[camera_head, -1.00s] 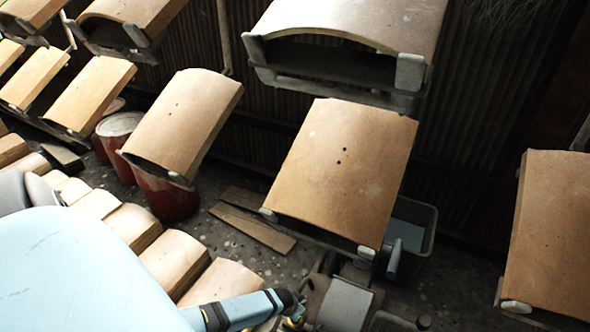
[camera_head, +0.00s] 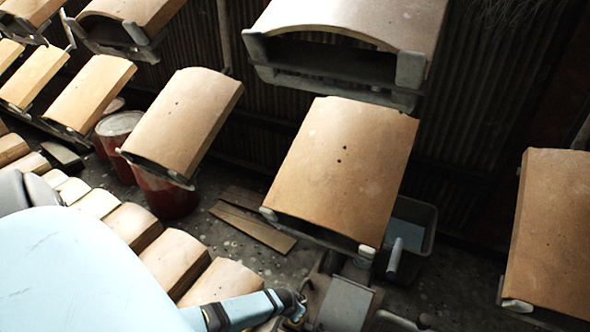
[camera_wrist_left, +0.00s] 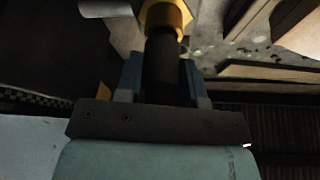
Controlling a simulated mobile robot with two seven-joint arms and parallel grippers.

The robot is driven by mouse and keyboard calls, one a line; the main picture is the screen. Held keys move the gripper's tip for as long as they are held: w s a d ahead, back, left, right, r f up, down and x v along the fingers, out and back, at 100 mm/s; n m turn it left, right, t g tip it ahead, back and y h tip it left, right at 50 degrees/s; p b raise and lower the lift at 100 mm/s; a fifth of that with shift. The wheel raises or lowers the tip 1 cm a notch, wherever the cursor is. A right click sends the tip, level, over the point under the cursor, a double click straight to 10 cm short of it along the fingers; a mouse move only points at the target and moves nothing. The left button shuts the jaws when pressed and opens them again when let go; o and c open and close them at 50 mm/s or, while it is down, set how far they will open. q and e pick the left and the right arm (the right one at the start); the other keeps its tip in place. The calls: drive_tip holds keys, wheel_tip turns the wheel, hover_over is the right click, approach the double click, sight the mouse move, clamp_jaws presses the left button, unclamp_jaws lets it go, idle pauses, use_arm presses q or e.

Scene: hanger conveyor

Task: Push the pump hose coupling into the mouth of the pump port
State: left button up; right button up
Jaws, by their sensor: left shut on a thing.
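My left arm comes in from the lower left in the head view, and my left gripper (camera_head: 293,318) is at the bottom edge, partly cut off. In the left wrist view, its two blue fingers (camera_wrist_left: 160,82) are shut on a dark cylindrical piece, the pump hose coupling (camera_wrist_left: 160,65). A yellow collar (camera_wrist_left: 164,15) sits at the far end of the dark piece. I cannot tell whether the collar belongs to the coupling or to the pump port, nor how deep the coupling sits. My right gripper is not in view.
A grey block-shaped machine (camera_head: 345,303) stands just right of my left gripper. Hanging carriers with curved tan tiles (camera_head: 342,170) are above and behind it. A grey bin (camera_head: 420,225), red drums (camera_head: 168,196) and boards (camera_head: 252,228) are on the floor. Stacked tiles (camera_head: 175,258) stand at the left.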

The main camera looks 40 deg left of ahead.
use_arm(q)
drive_tip(key=shift+f+b, duration=0.3)
drive_tip(key=shift+f, duration=0.15)
drive_tip(key=o, duration=0.6)
drive_tip(key=o, duration=0.6)
